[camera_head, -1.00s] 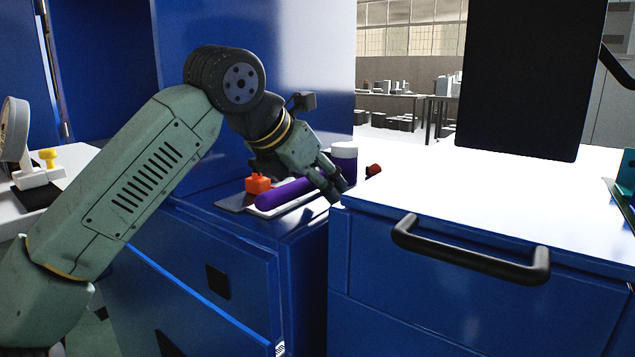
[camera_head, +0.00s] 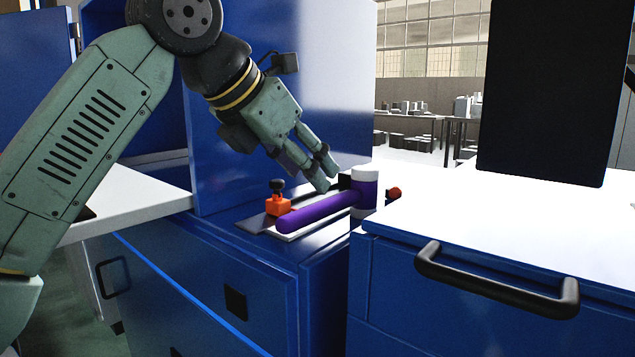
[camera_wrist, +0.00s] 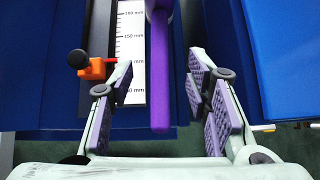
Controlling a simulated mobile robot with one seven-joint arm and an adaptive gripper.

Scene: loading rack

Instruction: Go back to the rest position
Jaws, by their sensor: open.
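My gripper (camera_head: 325,170) is open and empty in the head view, tilted down above the objects on the blue cabinet top. In the wrist view my gripper (camera_wrist: 165,100) shows its two purple-padded fingers spread wide. A purple rod (camera_head: 318,212) lies on the cabinet below the fingers; it also shows between the fingers in the wrist view (camera_wrist: 160,75), not gripped. One end of the rod is at a white-capped purple cylinder (camera_head: 364,193). The rest position itself is not marked in the frames.
An orange block with a black knob (camera_head: 278,204) sits left of the rod. A ruler-like scale (camera_wrist: 131,45) lies beside the rod. A blue drawer cabinet with a white top (camera_head: 470,215) stands at right. A tall blue panel (camera_head: 330,80) rises behind my gripper. A black panel hangs at upper right.

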